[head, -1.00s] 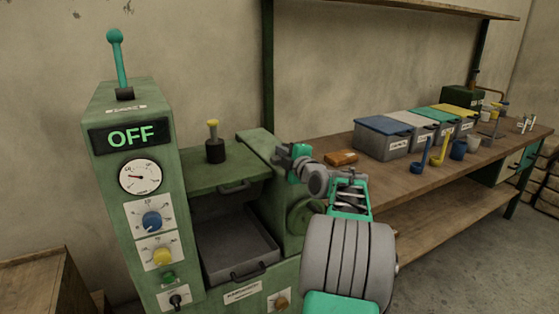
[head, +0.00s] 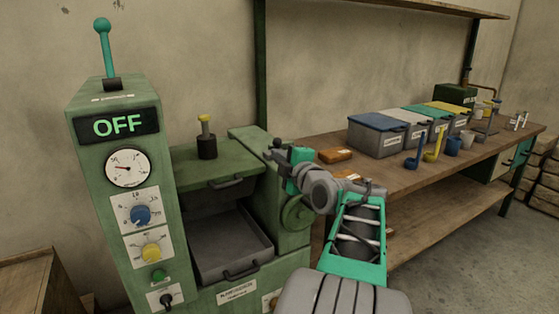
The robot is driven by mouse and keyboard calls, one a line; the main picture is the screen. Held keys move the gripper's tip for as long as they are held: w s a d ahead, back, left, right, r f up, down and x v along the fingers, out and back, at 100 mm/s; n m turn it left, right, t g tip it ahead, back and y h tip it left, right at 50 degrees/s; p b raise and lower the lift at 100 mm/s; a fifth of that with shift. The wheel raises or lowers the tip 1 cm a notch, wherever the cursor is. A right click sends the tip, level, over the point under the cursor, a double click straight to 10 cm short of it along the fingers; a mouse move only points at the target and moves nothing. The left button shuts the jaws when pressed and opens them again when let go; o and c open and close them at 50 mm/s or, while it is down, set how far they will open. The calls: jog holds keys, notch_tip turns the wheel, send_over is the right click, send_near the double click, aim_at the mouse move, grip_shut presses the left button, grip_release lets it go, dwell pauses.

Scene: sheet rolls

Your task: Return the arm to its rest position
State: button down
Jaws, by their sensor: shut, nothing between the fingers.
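My gripper (head: 272,153) is at the end of my grey and teal arm, in the middle of the head view. It is shut and empty. It shows just in front of the right side of the green machine's top; whether it touches the machine I cannot tell. The green machine (head: 85,190) stands at the left with a lit OFF display (head: 118,125) and a teal lever (head: 104,50) standing upright. My forearm reaches up from the lower right and hides part of the bench edge.
A wooden bench (head: 410,175) runs along the wall at the right. It bears lidded bins (head: 382,137), an orange-brown block (head: 335,155), ladles (head: 415,150) and cups. An open metal tray (head: 235,245) sits in the machine's lower bay. The floor at the lower right is clear.

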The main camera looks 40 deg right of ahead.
jog(key=shift+s+a, duration=0.15)
jog(key=shift+s, duration=0.25)
jog(key=a+f+m+g+y+p, duration=0.15)
jog(key=a+m+g+p, duration=0.35)
jog(key=a, duration=0.7)
jog(key=a+f+m+g+y+p, duration=0.1)
jog(key=a+g+y+p, duration=0.15)
jog(key=a+p, duration=0.8)
jog(key=s+a+f+m+g+p, duration=0.1)
jog(key=s+a+m+g, duration=0.2)
jog(key=s+a, duration=0.3)
jog(key=s+a+f+m+g+p, duration=0.2)
jog(key=s+a, duration=0.4)
jog(key=s, duration=0.4)
jog(key=shift+s+a+f+m+g+p, duration=0.25)
jog(key=shift+m+g, duration=0.3)
jog(key=shift+m, duration=0.45)
jog(key=c, duration=2.1)
grip_release()
jog(key=shift+w, duration=0.1)
